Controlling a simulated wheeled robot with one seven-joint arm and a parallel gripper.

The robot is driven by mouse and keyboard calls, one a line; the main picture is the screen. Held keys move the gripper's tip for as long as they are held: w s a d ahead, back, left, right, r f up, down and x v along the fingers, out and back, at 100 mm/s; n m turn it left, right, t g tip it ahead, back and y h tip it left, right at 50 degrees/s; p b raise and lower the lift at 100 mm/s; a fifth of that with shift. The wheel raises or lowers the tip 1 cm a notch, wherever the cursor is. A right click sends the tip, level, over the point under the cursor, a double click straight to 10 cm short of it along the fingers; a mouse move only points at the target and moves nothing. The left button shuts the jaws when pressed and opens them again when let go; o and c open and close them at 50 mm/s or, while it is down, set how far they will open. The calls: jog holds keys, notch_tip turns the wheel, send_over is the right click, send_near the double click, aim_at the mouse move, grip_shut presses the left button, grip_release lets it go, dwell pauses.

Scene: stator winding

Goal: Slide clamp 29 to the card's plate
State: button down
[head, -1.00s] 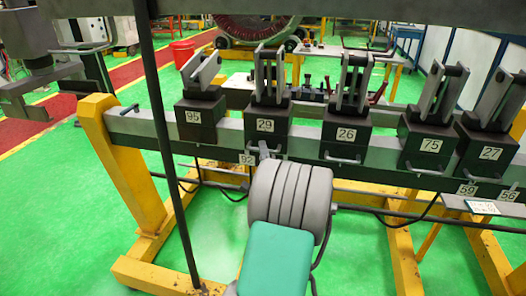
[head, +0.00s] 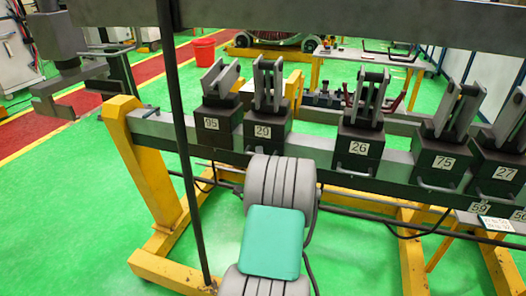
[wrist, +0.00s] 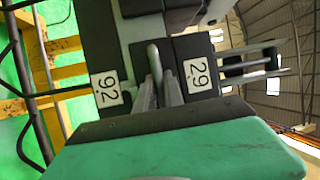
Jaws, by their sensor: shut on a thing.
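Clamp 29 (head: 262,132), a dark block with upright grey jaws, sits on the grey rail, close beside clamp 95 (head: 211,124). My gripper (wrist: 158,92) is shut on the clamp's front handle in the wrist view; my arm hides that grip in the head view. The clamp's label (wrist: 198,75) shows there too. Plate 92 (wrist: 107,88) is on the rail's front beside the gripper, and is hidden in the head view. A white card (head: 500,225) lies on a small stand at the right; its writing is too small to read.
Clamp 26 (head: 358,147), clamp 75 (head: 442,162) and clamp 27 (head: 505,172) stand farther right on the rail. Bare rail (head: 312,148) lies between clamps 29 and 26. Plate 59 (head: 480,207) is on the rail's front at right. A dark upright pole (head: 178,130) stands at left.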

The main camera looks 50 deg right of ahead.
jog(key=shift+w+a, duration=0.1)
jog(key=shift+w, duration=0.25)
jog(key=c, duration=1.5)
grip_release()
jog(key=shift+o, duration=0.2)
jog(key=shift+a+f, duration=0.1)
jog(key=b+v, duration=0.4)
jog(key=v, duration=0.3)
jog(key=shift+s+a, duration=0.2)
jog(key=shift+a, duration=0.05)
